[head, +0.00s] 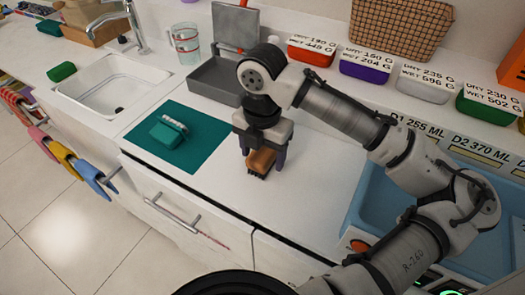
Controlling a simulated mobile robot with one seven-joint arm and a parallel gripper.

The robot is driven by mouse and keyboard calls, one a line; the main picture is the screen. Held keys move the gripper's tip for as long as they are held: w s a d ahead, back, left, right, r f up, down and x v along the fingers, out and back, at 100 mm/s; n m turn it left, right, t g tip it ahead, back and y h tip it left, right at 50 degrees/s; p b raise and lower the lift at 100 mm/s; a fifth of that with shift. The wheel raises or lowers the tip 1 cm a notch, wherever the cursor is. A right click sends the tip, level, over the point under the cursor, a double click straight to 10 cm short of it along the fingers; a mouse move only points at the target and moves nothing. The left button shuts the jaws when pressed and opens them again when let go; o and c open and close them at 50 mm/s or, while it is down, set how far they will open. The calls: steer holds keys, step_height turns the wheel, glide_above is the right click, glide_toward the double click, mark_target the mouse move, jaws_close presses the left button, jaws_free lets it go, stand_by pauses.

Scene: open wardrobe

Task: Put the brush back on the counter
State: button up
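The brush (262,162), with an orange-brown body and dark bristles at its lower edge, is between the fingers of my gripper (263,155). The gripper points down over the white counter (310,190), to the right of the teal mat. One dark finger is on each side of the brush, with little or no visible gap. I cannot tell if the fingers press on it. The brush is at or very near the counter surface; contact is not clear. The gripper hides the top of the brush.
A teal mat (206,126) carries a teal block with a pale beaded top (169,131). A grey tray (213,82) stands behind. A blue basin (372,205) is at right, labelled colored containers (365,66) along the back, a sink (110,88) at left. Counter around the brush is clear.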

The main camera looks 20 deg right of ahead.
mark_target(262, 152)
step_height(262, 152, up, 12)
steer(key=shift+r, duration=0.15)
stand_by(0.5)
